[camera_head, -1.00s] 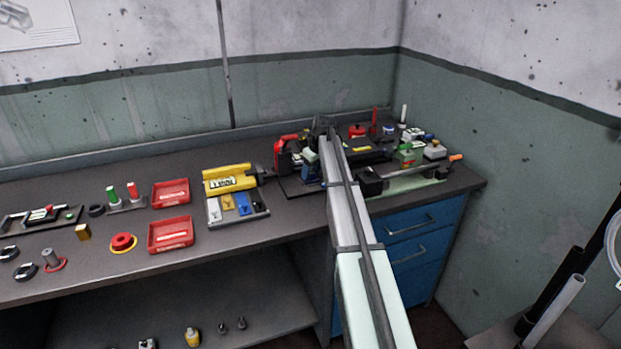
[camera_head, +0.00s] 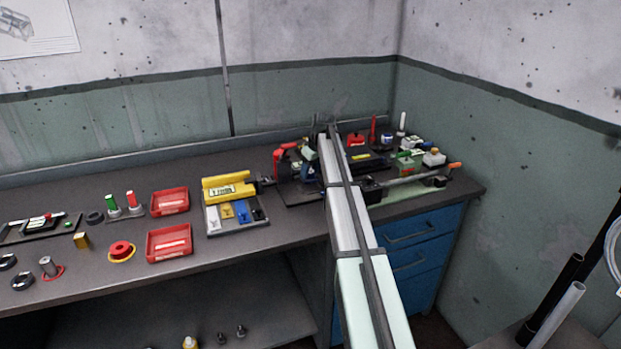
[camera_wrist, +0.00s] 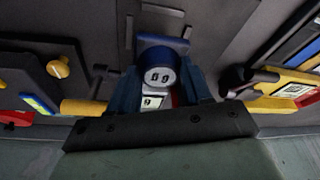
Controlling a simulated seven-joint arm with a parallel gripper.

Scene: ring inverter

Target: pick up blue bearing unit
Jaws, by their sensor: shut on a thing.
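The blue bearing unit (camera_wrist: 160,62) shows in the wrist view as a round blue body with a pale, marked face. It sits between the two dark fingers of my gripper (camera_wrist: 160,88), which is shut on it. In the head view my gripper (camera_head: 309,158) is over the dark fixture at the right part of the bench, at the far end of my arm. My arm hides part of that area, and I cannot clearly make out the bearing unit there.
A yellow device (camera_head: 228,188) and a grey tray with small coloured blocks (camera_head: 238,214) stand left of the fixture. Two red bins (camera_head: 169,242) are farther left. Green, red and white parts crowd the bench right of my arm. The wall is close behind.

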